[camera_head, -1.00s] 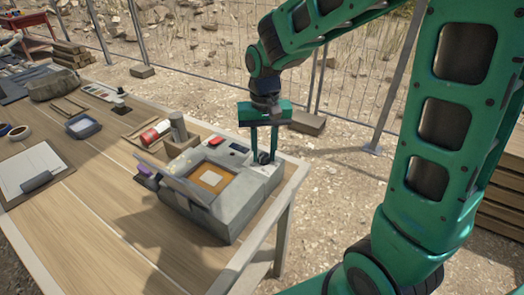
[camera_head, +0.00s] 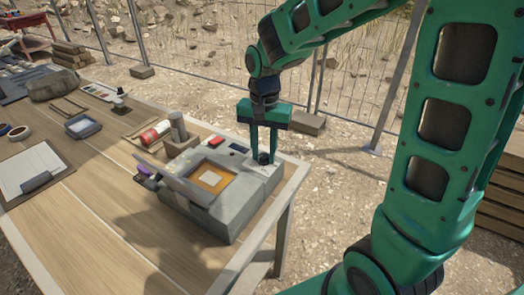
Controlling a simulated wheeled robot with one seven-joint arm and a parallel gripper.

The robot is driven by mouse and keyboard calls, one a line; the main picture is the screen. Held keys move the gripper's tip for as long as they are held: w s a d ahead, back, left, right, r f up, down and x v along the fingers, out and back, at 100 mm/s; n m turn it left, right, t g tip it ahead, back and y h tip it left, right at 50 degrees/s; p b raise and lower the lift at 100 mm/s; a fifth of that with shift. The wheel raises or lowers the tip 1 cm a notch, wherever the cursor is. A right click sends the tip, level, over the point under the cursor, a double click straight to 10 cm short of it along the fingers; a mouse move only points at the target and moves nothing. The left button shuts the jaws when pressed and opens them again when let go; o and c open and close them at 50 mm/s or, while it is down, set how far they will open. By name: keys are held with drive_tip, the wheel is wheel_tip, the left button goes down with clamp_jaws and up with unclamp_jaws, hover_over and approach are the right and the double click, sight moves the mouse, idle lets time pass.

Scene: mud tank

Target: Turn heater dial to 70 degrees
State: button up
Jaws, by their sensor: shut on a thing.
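The grey heater unit (camera_head: 222,217) stands on the right end of the wooden table, with an open clear lid and an orange-rimmed recess on top. Its black dial (camera_head: 264,158) sits on the panel at the back right. My green gripper (camera_head: 263,157) points down over that panel and is shut on the dial, one finger on each side. The fingers partly cover the dial, and its markings and angle are too small to read. A red button (camera_head: 216,140) and a small dark display (camera_head: 239,148) are left of the gripper.
A red and white roll (camera_head: 155,132) and a grey cylinder (camera_head: 178,128) in a wooden holder stand just behind the heater. A clipboard (camera_head: 25,180) and blue tray (camera_head: 82,126) lie further left. A mesh fence runs behind the table.

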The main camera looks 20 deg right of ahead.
sight(264, 154)
drive_tip(key=shift+w+r, duration=0.1)
drive_tip(key=shift+w, duration=0.1)
drive_tip(key=o, duration=1)
drive_tip(key=shift+s, duration=0.1)
drive_tip(key=shift+o, duration=0.2)
wheel_tip(264, 154, up, 11)
drive_tip(key=shift+f, duration=0.2)
drive_tip(key=shift+d, duration=0.1)
drive_tip(key=s+d+f, duration=0.3)
drive_tip(key=s+d, duration=0.5)
drive_tip(key=s, duration=0.3)
drive_tip(key=s+d+f+n, duration=0.1)
drive_tip(key=s+d+f, duration=0.3)
drive_tip(key=s+d, duration=0.5)
drive_tip(key=s, duration=0.3)
drive_tip(key=shift+s+d, duration=0.3)
